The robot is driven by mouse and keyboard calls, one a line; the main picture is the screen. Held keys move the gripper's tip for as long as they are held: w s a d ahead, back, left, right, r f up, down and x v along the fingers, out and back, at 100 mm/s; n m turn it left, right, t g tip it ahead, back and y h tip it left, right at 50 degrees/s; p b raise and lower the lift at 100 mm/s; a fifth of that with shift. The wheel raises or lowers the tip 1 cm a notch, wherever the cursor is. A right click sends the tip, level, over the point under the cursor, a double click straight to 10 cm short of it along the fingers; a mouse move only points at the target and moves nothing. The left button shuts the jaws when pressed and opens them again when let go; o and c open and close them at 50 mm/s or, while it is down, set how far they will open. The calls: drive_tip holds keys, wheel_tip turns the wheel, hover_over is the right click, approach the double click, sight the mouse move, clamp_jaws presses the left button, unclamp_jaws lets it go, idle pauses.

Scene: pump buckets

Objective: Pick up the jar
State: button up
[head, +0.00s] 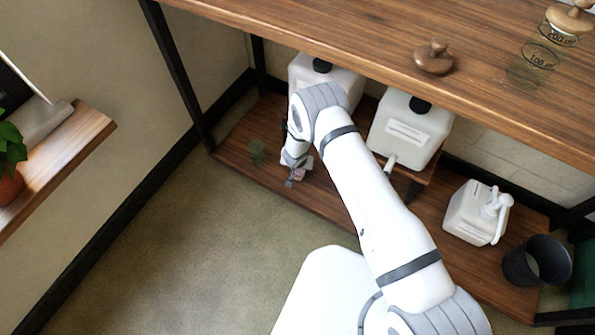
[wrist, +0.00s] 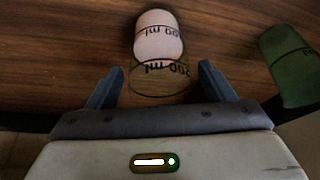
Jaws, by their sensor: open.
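A clear glass jar with black ml markings and pale pinkish contents (wrist: 158,45) is in the wrist view, at the upper middle. Its near end lies between the two fingers of my gripper (wrist: 160,80), with a visible space on each side. My gripper is open. In the head view my gripper (head: 290,181) is low at the lower shelf, and a small pinkish patch of the jar (head: 299,175) shows beside it, mostly hidden by the arm.
A green glass container (head: 257,152) stands just left of my gripper; it also shows in the wrist view (wrist: 290,64). The tabletop (head: 350,35) overhangs, bearing another glass jar (head: 540,58) and a wooden lid (head: 434,58).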

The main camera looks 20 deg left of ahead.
drive_tip(key=shift+c, duration=0.4)
drive_tip(key=c, duration=1.4)
drive_tip(key=shift+o, duration=0.2)
drive_tip(key=shift+r, duration=0.1)
